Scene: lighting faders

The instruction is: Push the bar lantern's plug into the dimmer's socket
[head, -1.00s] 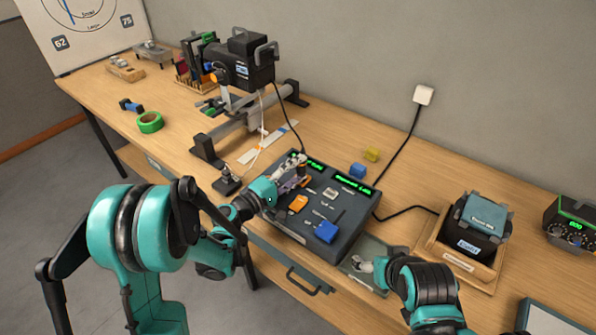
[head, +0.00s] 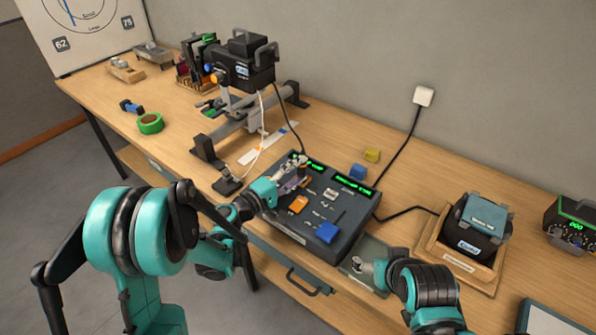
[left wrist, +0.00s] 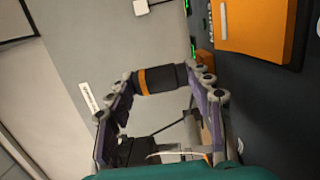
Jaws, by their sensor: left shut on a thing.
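The dimmer (head: 345,222) is a dark sloped console with green displays, an orange fader knob (head: 298,204) and a blue one (head: 327,232). The bar lantern (head: 246,66) is black and sits on a grey bar stand; a dark cord runs down from it toward the dimmer's back left. My left gripper (head: 300,172) is over the dimmer's left side. In the left wrist view its fingers are shut on the plug (left wrist: 160,79), a black cylinder with an orange band. My right gripper (head: 364,267) is low at the dimmer's front right, jaws unclear.
A yellow block (head: 372,155) and a blue block (head: 357,171) lie behind the dimmer. A wooden tray (head: 440,256) holding a dark device stands right. Green tape (head: 150,123) lies far left. A black cable runs from the wall outlet (head: 424,95).

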